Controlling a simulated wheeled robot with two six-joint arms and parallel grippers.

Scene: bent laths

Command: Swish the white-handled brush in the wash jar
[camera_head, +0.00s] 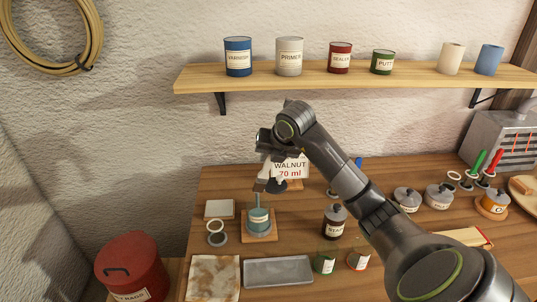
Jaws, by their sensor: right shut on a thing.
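My right gripper (266,186) reaches in from the right and points down above the wash jar. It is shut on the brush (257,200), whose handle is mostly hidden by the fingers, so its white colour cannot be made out. A narrow bluish-grey length shows below the fingers and runs down to the jar mouth. The wash jar (259,222) is a small teal vessel on a square wooden base. Whether the bristles are in the liquid is too small to tell. My left gripper is out of view.
A walnut sign (290,170) stands close behind the gripper. A red rag bin (132,268) stands left. A shelf (340,77) with cans hangs above.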

